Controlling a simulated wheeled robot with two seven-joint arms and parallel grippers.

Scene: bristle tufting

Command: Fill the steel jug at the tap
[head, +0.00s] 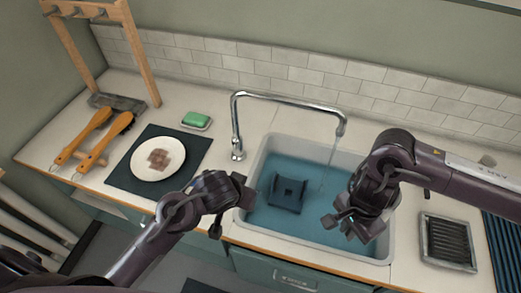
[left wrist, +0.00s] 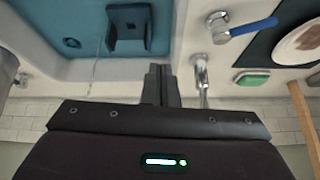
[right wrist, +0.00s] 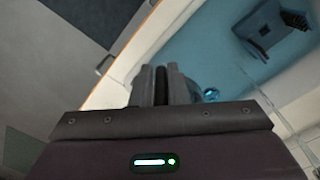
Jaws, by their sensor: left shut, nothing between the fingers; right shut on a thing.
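The tap (head: 236,118) arches over the sink (head: 262,165), and a thin stream of water (head: 331,158) falls from its spout. The stream also shows in the left wrist view (left wrist: 97,62). My right gripper (head: 350,222) is over the sink's front right part, right of the stream. My left gripper (head: 232,205) is shut and empty by the sink's left front edge. The blue tap lever (left wrist: 252,27) shows in the left wrist view.
A dark blue notched block (head: 287,193) sits in the blue-bottomed sink. Left are a green soap (head: 196,119), a plate (head: 158,158) on a dark mat (head: 122,180), and wooden-handled brushes (head: 95,140). A dark ribbed tray (head: 449,242) lies to the right.

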